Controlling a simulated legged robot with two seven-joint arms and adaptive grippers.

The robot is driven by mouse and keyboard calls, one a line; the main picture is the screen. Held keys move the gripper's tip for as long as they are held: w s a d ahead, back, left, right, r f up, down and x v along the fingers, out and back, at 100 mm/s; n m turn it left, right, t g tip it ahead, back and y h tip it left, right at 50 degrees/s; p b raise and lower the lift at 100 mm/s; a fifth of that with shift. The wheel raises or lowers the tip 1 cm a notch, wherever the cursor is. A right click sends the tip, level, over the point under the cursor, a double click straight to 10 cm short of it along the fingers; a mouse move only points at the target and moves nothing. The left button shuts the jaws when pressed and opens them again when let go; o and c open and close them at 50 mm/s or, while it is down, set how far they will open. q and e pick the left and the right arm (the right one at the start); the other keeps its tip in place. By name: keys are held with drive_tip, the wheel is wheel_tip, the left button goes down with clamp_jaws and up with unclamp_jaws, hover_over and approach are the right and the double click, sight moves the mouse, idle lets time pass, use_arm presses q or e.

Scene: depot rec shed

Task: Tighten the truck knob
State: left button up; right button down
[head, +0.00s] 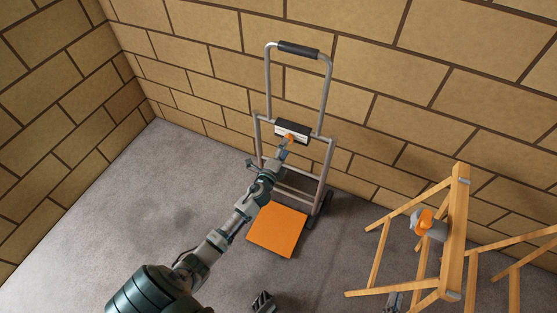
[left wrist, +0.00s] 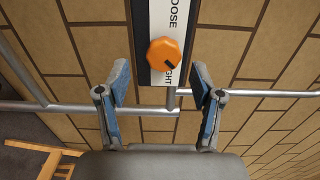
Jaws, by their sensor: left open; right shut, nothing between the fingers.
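The hand truck (head: 323,90) stands upright by the back wall. Its orange knob (head: 290,138) sits on a black-and-white plate. In the left wrist view the faceted knob (left wrist: 164,54) has a dark mark at its lower right, beside the partly hidden letters "GHT"; "OOSE" is above it. My left gripper (head: 284,153) reaches the plate. In the left wrist view its open fingers (left wrist: 160,84) are spread on either side below the knob, with visible gaps and nothing held. My right gripper (head: 393,301) shows only partly at the bottom edge, shut and empty.
The truck's orange toe plate (head: 277,231) lies at floor level. A wooden sawhorse (head: 455,235) stands at right with an orange-and-grey object (head: 427,224) by its beam. A dark object (head: 263,302) is at the bottom edge. The floor at left is clear.

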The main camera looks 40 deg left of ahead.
use_arm(q)
drive_tip(key=v, duration=0.9)
drive_tip(key=shift+d, duration=0.2)
drive_tip(key=shift+f, duration=0.1)
use_arm(e)
drive_tip(key=shift+w, duration=0.1)
